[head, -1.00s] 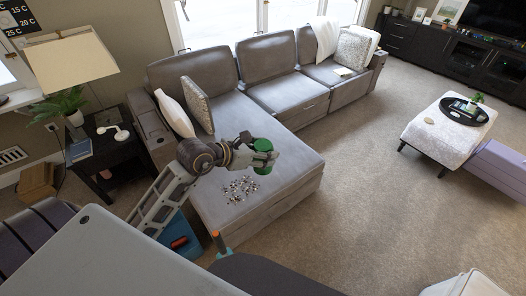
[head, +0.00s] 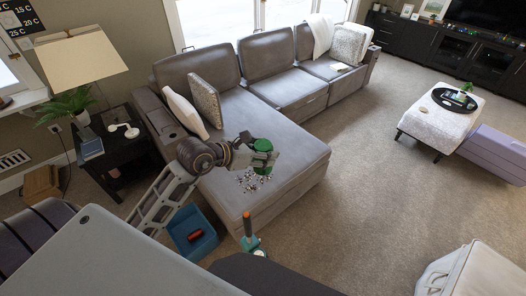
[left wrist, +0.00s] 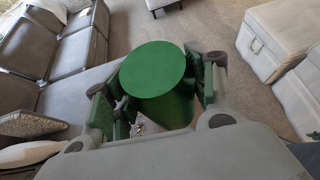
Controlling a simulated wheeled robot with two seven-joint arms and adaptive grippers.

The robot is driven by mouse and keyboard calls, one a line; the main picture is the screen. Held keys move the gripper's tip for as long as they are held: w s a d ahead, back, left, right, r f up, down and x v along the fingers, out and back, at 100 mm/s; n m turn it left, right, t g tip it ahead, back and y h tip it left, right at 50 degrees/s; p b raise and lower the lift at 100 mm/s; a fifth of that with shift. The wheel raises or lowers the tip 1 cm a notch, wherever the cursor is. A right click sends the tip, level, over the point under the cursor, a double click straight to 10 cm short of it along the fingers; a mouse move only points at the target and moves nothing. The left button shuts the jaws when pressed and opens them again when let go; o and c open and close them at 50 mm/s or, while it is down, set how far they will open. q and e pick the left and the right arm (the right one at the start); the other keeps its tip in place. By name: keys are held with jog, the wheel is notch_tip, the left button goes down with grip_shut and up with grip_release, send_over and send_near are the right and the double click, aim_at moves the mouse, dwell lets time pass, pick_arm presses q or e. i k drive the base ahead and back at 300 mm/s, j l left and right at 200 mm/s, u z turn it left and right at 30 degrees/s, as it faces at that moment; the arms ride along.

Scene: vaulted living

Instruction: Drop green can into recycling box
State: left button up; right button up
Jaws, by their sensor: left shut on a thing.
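A blue open box (head: 205,246), which looks like the recycling box, stands on the floor beside the chaise, below and left of the can. A red object (head: 195,236) lies inside it. My arm hides part of the box. My right gripper is not in view.
The grey sofa (head: 290,165) has a patch of small pieces (head: 248,181) on its chaise. An orange and teal upright object (head: 249,236) stands right of the box. A black side table (head: 120,150) is at left. A pale box (head: 480,268) is at lower right. Open carpet lies between.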

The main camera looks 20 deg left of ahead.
aim_at(192, 225)
jog(key=k+j+z, duration=0.1)
jog(key=k+j, duration=0.35)
jog(key=j, duration=0.15)
jog(key=k+j+z, duration=0.15)
jog(key=k+j, duration=0.3)
jog(key=j, duration=0.15)
jog(key=k+j, duration=0.1)
jog(key=j, duration=0.2)
jog(key=k+j+z, duration=0.1)
jog(key=j, duration=0.25)
jog(key=k+j, duration=0.15)
jog(key=j, duration=0.15)
jog(key=j+z, duration=0.1)
jog(key=j, duration=0.35)
jog(key=k+j+z, duration=0.1)
jog(key=j, duration=0.75)
jog(key=i+j+z, duration=0.1)
jog(key=j, duration=0.3)
jog(key=i+j+z, duration=0.15)
jog(key=i+j, duration=0.25)
jog(key=j, duration=0.1)
